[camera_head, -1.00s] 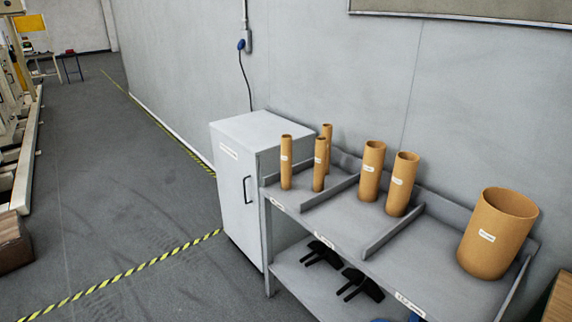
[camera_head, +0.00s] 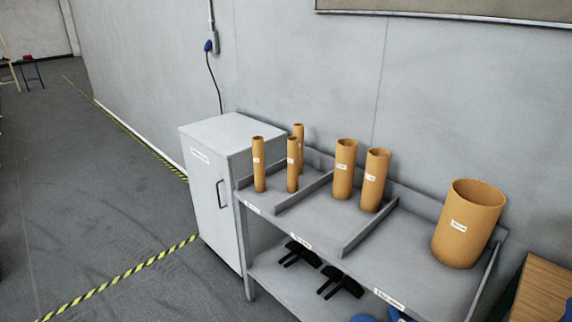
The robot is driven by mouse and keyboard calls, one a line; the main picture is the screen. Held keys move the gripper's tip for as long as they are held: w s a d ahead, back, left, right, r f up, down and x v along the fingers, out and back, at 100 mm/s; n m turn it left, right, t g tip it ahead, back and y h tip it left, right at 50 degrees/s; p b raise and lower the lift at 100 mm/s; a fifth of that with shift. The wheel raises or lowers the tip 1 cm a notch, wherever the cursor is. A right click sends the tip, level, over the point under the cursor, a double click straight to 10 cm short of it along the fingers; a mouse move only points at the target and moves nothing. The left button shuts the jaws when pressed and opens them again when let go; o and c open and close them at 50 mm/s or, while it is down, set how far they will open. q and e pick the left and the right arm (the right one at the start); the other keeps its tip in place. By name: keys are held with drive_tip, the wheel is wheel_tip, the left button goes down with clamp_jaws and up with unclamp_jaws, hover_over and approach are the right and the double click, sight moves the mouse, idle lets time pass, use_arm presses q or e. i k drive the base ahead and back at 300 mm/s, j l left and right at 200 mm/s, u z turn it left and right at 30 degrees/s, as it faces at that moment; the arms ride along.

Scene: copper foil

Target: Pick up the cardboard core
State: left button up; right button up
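Several brown cardboard cores stand upright on the top of a grey shelf rack (camera_head: 392,244). Three thin cores are in the left compartment: a left one (camera_head: 259,170), a front one (camera_head: 292,170) and one behind (camera_head: 299,140), partly hidden. Two medium cores, one left (camera_head: 344,175) and one right (camera_head: 374,185), stand in the middle compartment. One wide, open-topped core (camera_head: 466,235) stands alone at the right. Each has a white label, too small to read, except the one behind, whose label I cannot see. Neither of my grippers is in view.
A white cabinet (camera_head: 212,190) stands against the rack's left end. Dividers separate the rack's compartments. Black parts (camera_head: 340,283) and blue items (camera_head: 397,315) lie on the lower shelf. A wooden surface (camera_head: 545,292) is at lower right. The floor at left is clear, with yellow-black tape (camera_head: 120,278).

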sight(257, 141)
drive_tip(key=i+j+z, duration=0.3)
drive_tip(key=j, duration=0.25)
drive_tip(key=i+j+z, duration=0.2)
drive_tip(key=j+z, duration=0.15)
drive_tip(key=j, duration=0.3)
